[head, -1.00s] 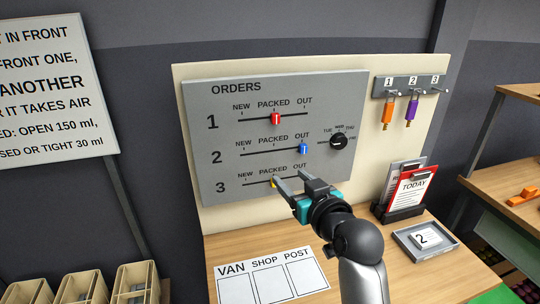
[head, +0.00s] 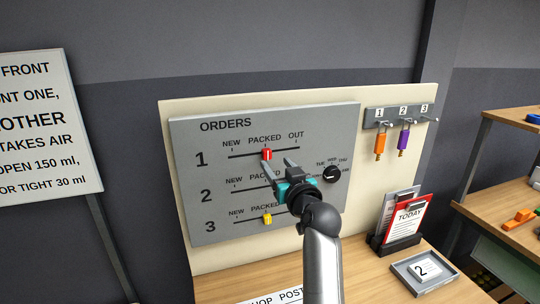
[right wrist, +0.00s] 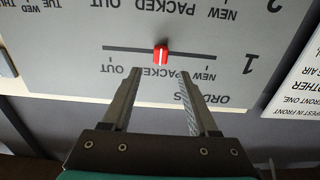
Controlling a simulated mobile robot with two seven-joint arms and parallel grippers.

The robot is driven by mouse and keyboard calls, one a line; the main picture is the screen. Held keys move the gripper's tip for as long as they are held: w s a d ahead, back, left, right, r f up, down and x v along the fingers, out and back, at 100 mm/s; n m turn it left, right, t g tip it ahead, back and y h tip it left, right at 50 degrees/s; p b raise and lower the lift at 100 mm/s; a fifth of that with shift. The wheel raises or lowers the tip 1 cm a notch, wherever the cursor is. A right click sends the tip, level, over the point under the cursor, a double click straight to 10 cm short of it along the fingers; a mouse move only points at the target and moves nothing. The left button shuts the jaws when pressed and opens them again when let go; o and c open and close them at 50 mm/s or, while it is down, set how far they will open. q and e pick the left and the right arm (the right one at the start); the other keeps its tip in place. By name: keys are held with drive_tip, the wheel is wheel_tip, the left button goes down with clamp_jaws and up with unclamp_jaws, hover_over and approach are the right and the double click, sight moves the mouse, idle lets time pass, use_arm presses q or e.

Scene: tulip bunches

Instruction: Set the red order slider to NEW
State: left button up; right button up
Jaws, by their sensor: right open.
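The red slider (head: 267,154) sits on the row 1 track under PACKED, on the grey ORDERS board (head: 215,225). NEW is at the left end of that track and OUT at the right. My right gripper (head: 276,163) is open and empty, its fingertips close to the red slider. In the right wrist view, where the board appears upside down, the red slider (right wrist: 161,54) shows just beyond the two fingertips (right wrist: 158,71), between their lines. I cannot tell whether they touch the board. My left gripper is not in view.
The yellow slider (head: 266,218) is at PACKED in row 3. The row 2 slider is hidden behind my gripper. A black dial (head: 331,174) is on the board's right side. Orange (head: 380,147) and purple (head: 404,138) tags hang on hooks. A card holder (head: 396,243) stands on the bench.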

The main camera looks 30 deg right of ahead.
sight(268, 154)
drive_tip(key=shift+x, duration=3.05)
clamp_jaws()
drive_tip(key=shift+a, duration=0.1)
